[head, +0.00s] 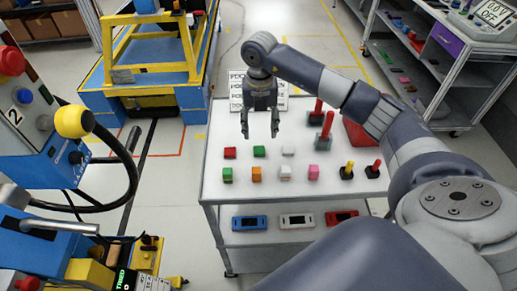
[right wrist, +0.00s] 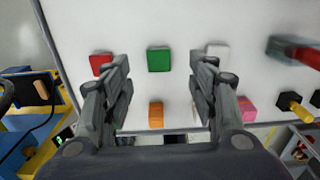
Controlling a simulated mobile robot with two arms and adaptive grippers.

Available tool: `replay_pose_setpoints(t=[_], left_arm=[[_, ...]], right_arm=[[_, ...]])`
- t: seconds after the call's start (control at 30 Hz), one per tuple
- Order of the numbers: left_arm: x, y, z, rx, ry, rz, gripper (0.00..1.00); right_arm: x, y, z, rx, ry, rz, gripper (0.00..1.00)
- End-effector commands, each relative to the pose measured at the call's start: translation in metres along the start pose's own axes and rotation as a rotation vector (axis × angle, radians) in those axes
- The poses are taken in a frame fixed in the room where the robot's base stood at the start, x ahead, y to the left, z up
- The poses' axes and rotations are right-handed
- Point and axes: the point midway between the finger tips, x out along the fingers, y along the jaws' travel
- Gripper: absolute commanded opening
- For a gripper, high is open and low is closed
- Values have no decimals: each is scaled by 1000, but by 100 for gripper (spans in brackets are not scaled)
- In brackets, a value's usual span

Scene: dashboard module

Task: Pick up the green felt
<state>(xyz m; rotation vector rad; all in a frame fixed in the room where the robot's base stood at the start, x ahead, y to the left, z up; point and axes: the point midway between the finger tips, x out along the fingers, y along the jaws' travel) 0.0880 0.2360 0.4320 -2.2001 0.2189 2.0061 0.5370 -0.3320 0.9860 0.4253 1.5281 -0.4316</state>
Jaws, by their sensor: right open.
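A green block (head: 259,151), which looks like the green felt, lies on the white tabletop (head: 215,137) in the back row, between a red and a white block. Another green block (head: 227,175) lies in the front row at the left. My right gripper (head: 260,136) is open and empty above the table, just behind and above the back green block. In the right wrist view, that green block (right wrist: 159,59) shows between the open fingers (right wrist: 163,66), apart from both. My left gripper is not in view.
A red block (head: 229,152), white block (head: 288,151), orange block (head: 256,173) and pink block (head: 313,172) lie nearby. Red-handled pieces (head: 324,130) stand upright at the right. Blue, white and red devices sit on the lower shelf (head: 296,221).

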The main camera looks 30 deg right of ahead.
Motion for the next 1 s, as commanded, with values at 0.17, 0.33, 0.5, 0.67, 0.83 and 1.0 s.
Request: replay_pose_setpoints(t=[0.17, 0.33, 0.5, 0.67, 0.83, 1.0], left_arm=[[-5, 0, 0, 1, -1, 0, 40], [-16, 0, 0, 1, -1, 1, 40], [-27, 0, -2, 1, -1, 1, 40], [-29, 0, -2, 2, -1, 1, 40], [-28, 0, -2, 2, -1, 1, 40], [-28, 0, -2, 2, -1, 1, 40]], right_arm=[[18, 0, 0, -2, 1, 1, 53], [32, 1, -2, -2, 5, 1, 53], [58, 2, -1, -2, 4, 1, 53], [72, 3, -1, -3, 1, 3, 53], [73, 3, 0, -3, 0, 4, 53], [73, 3, 0, -3, 0, 4, 32]])
